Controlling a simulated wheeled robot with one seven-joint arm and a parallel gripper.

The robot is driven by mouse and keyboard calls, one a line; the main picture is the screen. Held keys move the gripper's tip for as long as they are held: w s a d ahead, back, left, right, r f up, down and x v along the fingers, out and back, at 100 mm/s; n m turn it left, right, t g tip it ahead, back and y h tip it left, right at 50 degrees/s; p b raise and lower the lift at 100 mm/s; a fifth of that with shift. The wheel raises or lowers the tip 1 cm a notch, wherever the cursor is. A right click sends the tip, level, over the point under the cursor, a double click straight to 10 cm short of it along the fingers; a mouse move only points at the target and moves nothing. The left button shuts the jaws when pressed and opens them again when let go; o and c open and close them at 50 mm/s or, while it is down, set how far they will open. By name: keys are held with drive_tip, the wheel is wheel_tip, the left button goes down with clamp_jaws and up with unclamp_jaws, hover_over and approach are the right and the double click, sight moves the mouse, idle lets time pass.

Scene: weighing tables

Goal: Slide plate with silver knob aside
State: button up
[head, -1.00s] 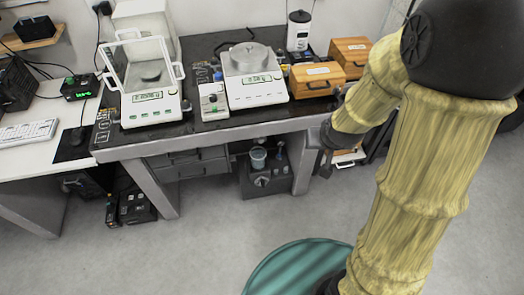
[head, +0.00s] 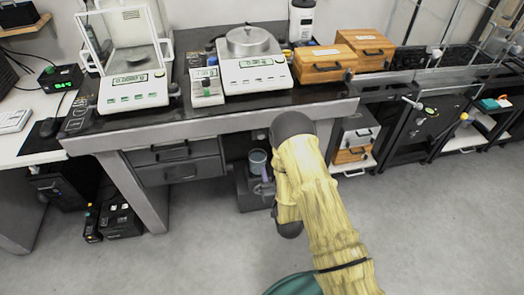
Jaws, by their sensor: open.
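A silver round pan with a small knob-like top (head: 250,41) sits on the white balance (head: 254,76) in the middle of the bench. To its left stands another white balance (head: 133,92) with a clear glass draft shield (head: 123,38) around its small dark pan (head: 136,58). I cannot make out a separate plate with a silver knob for certain. My yellow arm rises from the bottom, in front of the bench edge, and bends down there. My gripper cannot be made out; the arm seems to hide it.
A small white device (head: 207,87) stands between the balances. Wooden boxes (head: 324,64) stand right of them, with a white container (head: 301,20) behind. The dark bench (head: 222,117) has drawers below. Floor in front is clear.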

drive_tip(key=shift+s+a+f+t, duration=0.15)
drive_tip(key=shift+s+f+t, duration=0.2)
drive_tip(key=shift+f, duration=0.2)
drive_tip(key=b, duration=0.2)
approach(261, 137)
drive_tip(key=x, duration=0.8)
drive_tip(key=shift+w+f, duration=0.1)
drive_tip(key=shift+w, duration=0.1)
drive_tip(key=shift+s, duration=0.15)
